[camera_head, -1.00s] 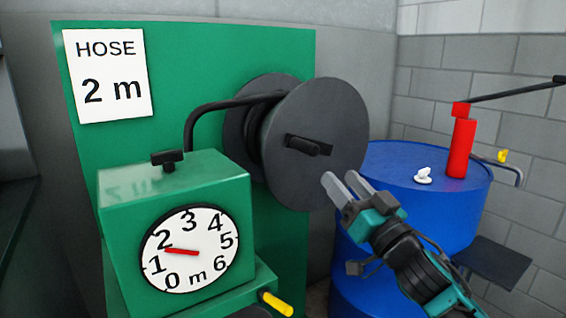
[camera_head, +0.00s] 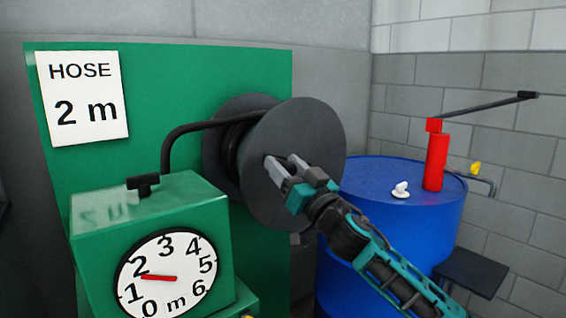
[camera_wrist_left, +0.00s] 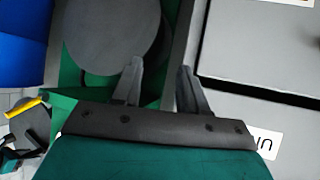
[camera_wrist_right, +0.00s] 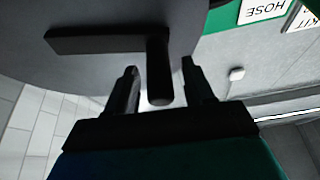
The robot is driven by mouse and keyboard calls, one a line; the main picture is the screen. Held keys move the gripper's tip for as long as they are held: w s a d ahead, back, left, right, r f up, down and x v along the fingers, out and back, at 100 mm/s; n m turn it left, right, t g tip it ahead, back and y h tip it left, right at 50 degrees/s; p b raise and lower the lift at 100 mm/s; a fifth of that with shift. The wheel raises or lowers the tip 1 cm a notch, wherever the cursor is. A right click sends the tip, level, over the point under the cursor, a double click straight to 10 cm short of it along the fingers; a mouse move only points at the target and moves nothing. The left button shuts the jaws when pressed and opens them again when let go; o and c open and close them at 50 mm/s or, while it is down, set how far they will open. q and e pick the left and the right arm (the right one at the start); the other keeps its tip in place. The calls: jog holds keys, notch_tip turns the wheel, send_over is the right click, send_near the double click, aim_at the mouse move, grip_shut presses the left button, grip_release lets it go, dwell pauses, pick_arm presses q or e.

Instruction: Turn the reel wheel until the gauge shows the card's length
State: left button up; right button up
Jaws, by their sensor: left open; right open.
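The dark reel wheel (camera_head: 315,125) stands in front of the green panel (camera_head: 265,75). My right gripper (camera_head: 281,163) is open at the wheel's face and covers its crank handle in the head view. In the right wrist view the handle's peg (camera_wrist_right: 159,75) stands between the open fingers (camera_wrist_right: 159,72), with no clear sign of contact. The white gauge (camera_head: 165,298) has its red needle between 1 and 2, closer to 2. The card (camera_head: 85,125) reads "HOSE 2 m". My left gripper (camera_wrist_left: 160,68) is open and empty in the left wrist view, outside the head view.
A green box (camera_head: 95,245) carries the gauge, with a black knob (camera_head: 143,184) on top. A black curved hose (camera_head: 200,128) runs from the box to the reel. A blue drum (camera_head: 425,222) with a red pump (camera_head: 436,160) and a small white object (camera_head: 401,190) stands right of the wheel.

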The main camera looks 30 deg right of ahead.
jog(key=shift+w+r, duration=0.25)
jog(key=shift+w, duration=0.35)
grip_shut()
dwell(0.3)
